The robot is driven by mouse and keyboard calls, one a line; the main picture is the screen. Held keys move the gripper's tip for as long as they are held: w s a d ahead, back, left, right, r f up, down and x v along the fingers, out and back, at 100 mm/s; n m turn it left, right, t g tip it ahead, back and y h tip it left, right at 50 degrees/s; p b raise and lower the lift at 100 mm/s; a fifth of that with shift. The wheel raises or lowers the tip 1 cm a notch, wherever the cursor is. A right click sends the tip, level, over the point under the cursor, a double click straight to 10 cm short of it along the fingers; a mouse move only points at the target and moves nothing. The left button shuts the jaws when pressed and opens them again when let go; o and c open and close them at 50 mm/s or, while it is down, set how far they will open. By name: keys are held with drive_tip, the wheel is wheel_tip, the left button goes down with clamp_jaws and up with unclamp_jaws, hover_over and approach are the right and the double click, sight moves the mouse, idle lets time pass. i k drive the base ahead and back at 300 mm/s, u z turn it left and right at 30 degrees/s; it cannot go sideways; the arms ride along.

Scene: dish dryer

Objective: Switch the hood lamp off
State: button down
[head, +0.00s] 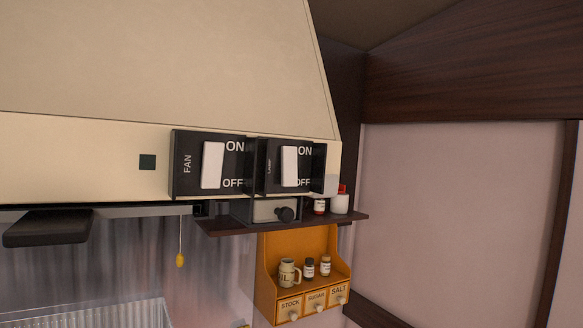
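The cream range hood (150,60) fills the upper left of the head view. Two black switch plates sit on its front edge, at the right end. The right switch (289,166) has a white rocker between the words ON above and OFF below; its small sideways label seems to read Lamp. The left switch (212,165) is marked FAN and has the same white rocker. I cannot tell which way either rocker is tipped. No lamp glow is clearly visible. My gripper does not show in this view, and nothing covers the switches.
A dark shelf (285,224) with small jars lies just below the switches. An orange spice rack (285,246) hangs under it. A pull cord (180,260) and a dark block (47,229) are under the hood. The wall panel (460,220) on the right is bare.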

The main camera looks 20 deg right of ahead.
sight(289, 176)
drive_tip(key=k, duration=0.5)
drive_tip(key=z, duration=1.05)
drive_tip(key=i, duration=0.75)
drive_tip(key=u, duration=0.95)
